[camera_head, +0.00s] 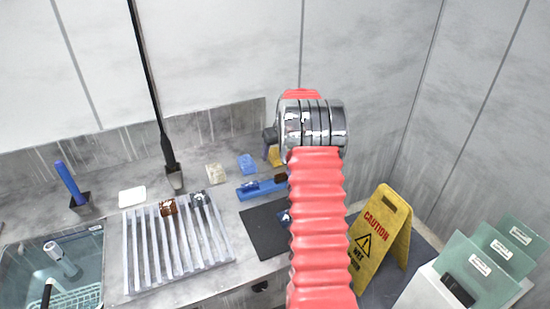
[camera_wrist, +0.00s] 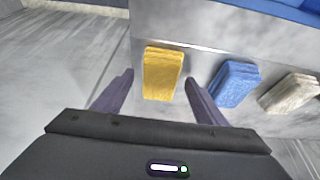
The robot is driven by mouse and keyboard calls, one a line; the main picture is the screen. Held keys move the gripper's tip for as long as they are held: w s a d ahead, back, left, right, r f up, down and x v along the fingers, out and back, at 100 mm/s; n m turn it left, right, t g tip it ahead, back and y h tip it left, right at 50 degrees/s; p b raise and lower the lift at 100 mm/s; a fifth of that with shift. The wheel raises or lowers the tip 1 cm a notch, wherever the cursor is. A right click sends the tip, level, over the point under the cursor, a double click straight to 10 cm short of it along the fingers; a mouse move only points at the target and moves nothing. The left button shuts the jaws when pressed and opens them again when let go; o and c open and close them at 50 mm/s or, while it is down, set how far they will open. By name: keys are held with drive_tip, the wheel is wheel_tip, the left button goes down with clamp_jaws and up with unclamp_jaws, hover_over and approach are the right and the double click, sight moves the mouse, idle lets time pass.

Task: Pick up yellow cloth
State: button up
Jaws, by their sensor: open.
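The yellow cloth (camera_wrist: 162,73) is a folded, layered block on the grey counter in the wrist view. It lies ahead of my gripper (camera_wrist: 158,85), between the lines of the two dark fingers. The fingers are apart and nothing is held between them. In the head view a small part of the yellow cloth (camera_head: 275,157) shows beside my red arm, which hides the rest. My gripper is mostly hidden there behind the arm's silver wrist.
A blue cloth (camera_wrist: 235,84) and a beige cloth (camera_wrist: 289,93) lie right of the yellow one. The head view shows a slotted rack (camera_head: 133,252), a black mat (camera_head: 262,232), a sink (camera_head: 88,240) at left and a caution sign (camera_head: 380,238) at right.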

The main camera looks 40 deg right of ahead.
sight(277, 154)
drive_tip(key=shift+c, duration=0.3)
drive_tip(key=c, duration=1.1)
wheel_tip(277, 154, up, 10)
idle(0.6)
